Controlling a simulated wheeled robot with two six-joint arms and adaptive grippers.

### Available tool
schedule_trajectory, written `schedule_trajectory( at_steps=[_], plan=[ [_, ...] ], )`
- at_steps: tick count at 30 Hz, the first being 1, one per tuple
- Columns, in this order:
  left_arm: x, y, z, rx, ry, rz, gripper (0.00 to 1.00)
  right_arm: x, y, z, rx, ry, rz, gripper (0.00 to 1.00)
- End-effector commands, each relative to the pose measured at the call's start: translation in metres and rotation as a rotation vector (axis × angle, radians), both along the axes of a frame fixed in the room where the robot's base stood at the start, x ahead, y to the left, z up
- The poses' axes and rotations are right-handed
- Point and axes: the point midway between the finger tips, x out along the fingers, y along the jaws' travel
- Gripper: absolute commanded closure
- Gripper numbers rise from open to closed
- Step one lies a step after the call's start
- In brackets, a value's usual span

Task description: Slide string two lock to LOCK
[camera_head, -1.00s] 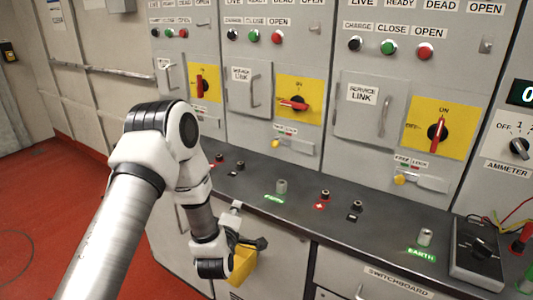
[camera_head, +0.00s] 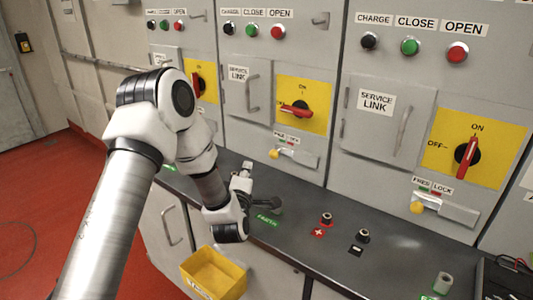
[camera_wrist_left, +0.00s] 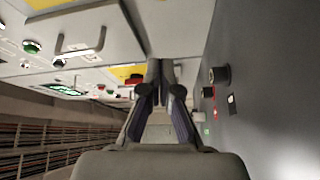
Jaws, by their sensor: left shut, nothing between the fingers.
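The string two lock (camera_head: 293,155) is a pale slide bar under the middle panel's yellow switch plate (camera_head: 316,93). Its yellow knob (camera_head: 274,153) sits at the left end, under the FREE side of the FREE/LOCK label (camera_head: 287,137). The middle red rotary handle (camera_head: 297,110) lies roughly level, towards the left. My left gripper (camera_head: 275,204) is above the counter, below and in front of the lock, apart from it. In the left wrist view its fingers (camera_wrist_left: 160,75) are together and empty. I cannot pick out the lock knob there. My right gripper is not in view.
The dark counter (camera_head: 330,190) carries red (camera_head: 326,219) and black (camera_head: 362,236) terminals to the right of the gripper. A yellow bin (camera_head: 213,272) hangs at the counter front. Another lock with a yellow knob (camera_head: 417,207) is on the right panel. Service link handles stick out.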

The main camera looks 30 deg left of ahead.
Motion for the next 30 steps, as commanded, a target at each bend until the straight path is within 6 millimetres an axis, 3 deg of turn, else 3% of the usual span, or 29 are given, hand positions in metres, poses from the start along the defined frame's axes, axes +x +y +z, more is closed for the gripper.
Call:
schedule_trajectory(
  at_steps=[8,19,24,30],
  plan=[
    [0.018,0.009,0.003,0.000,-0.001,0.001,1.00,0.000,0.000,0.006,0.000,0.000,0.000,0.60],
    [0.090,0.043,0.009,0.003,-0.002,0.001,1.00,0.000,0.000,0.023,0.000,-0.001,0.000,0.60],
    [0.094,0.015,0.003,0.002,0.003,-0.005,1.00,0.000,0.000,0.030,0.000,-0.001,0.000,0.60],
    [0.095,0.004,-0.001,0.000,0.000,-0.001,1.00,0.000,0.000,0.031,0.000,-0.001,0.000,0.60]
  ],
)
